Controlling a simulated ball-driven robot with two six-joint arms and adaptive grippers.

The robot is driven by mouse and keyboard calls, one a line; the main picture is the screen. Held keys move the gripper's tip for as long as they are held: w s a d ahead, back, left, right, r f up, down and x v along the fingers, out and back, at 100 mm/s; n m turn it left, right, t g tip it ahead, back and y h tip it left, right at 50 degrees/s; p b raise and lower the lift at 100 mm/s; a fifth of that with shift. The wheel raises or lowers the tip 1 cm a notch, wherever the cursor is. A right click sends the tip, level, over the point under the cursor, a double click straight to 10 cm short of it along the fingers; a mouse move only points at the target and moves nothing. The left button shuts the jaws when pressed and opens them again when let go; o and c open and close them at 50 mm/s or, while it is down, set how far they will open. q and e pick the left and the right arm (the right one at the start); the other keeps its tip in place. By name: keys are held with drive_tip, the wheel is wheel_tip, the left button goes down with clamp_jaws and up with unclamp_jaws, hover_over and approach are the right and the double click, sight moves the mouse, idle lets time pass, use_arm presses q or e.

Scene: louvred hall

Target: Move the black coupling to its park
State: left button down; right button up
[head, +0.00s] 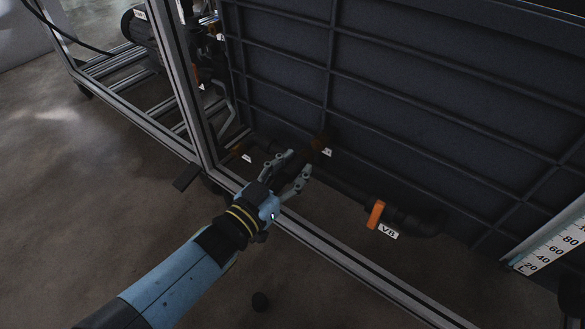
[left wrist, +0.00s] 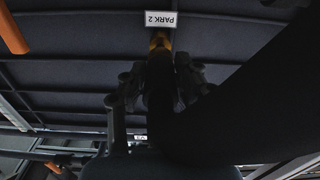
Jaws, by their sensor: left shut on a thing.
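My left gripper (head: 298,166) is at the lower rail of the frame, in front of the dark ribbed tank wall. In the left wrist view its fingers are shut around the black coupling (left wrist: 160,88), and a thick black hose (left wrist: 215,120) curves away to the right. The coupling points at an orange-brown stub (left wrist: 159,40) under the upside-down "PARK 2" label (left wrist: 160,19). Its end meets the stub in this view; I cannot tell whether they touch. In the head view the coupling is too dark to make out. My right gripper is not in view.
An orange valve handle (head: 375,214) with a "V8" label (head: 388,231) is on a dark pipe to the right. A metal frame rail (head: 345,255) runs below the gripper. A pump (head: 140,28) stands at upper left.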

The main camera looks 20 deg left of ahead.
use_arm(q)
drive_tip(key=shift+s, duration=0.1)
idle(0.7)
drive_tip(key=shift+x, duration=1.5)
drive_tip(key=c, duration=0.9)
unclamp_jaws()
